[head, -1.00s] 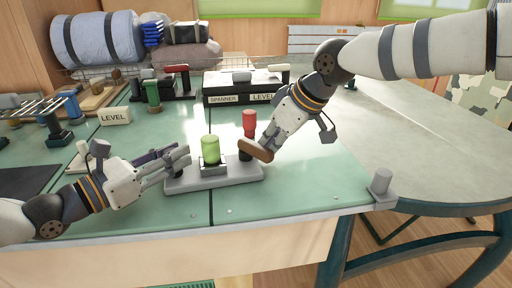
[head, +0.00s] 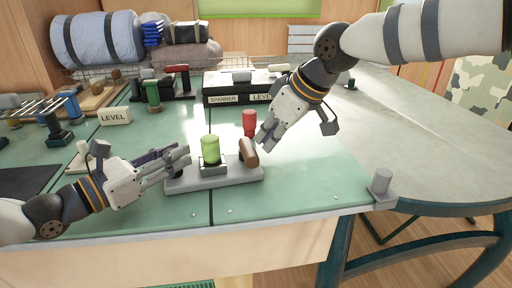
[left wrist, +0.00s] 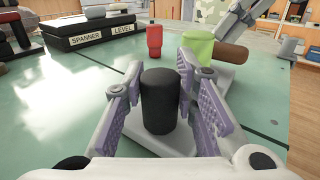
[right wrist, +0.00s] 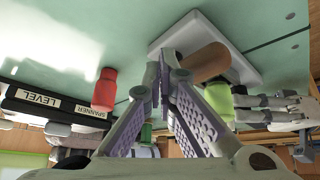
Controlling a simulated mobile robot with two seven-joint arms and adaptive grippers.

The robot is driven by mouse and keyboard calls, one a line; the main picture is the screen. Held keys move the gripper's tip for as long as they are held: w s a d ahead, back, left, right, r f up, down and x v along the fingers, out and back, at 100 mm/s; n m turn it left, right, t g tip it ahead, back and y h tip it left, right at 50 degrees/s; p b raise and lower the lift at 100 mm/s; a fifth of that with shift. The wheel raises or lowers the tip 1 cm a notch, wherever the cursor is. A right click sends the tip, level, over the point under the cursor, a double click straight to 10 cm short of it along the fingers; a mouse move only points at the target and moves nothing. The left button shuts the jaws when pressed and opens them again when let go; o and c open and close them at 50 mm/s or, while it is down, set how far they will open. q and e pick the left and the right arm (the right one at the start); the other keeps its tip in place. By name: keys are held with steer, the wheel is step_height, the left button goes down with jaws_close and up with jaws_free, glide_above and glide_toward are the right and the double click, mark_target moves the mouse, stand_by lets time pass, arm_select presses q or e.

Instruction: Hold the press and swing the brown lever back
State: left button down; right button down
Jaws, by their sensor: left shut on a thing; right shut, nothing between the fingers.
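The press has a grey base (head: 225,181) with a green cylinder (head: 210,149) standing in its middle. The brown lever (head: 249,153) is at its right end and points toward the front edge of the table. My left gripper (head: 180,162) is shut on the black post (left wrist: 159,101) at the left end of the press; the post stands between its fingers in the left wrist view. My right gripper (head: 263,143) is shut and empty, just right of the brown lever. In the right wrist view the lever (right wrist: 206,62) lies close beside its fingertips; I cannot tell whether they touch.
A red cylinder (head: 249,122) stands behind the lever, near my right gripper. A black and white case (head: 243,86) labelled SPANNER and LEVEL lies further back. A grey post (head: 381,184) is at the table's right corner. The green top right of the press is clear.

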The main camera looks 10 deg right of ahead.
arm_select(q)
steer(key=shift+f, duration=0.2)
arm_select(e)
steer(key=shift+r, duration=0.7)
steer(key=r, duration=0.1)
steer(key=w+r, duration=0.1)
steer(key=r, duration=0.1)
steer(key=shift+d+r, duration=0.15)
steer(key=shift+d, duration=0.05)
arm_select(q)
steer(key=c, duration=1.2)
jaws_free()
steer(key=shift+r, duration=0.1)
steer(key=shift+a, duration=0.15)
steer(key=v, duration=1.1)
steer(key=shift+s+a, duration=0.3)
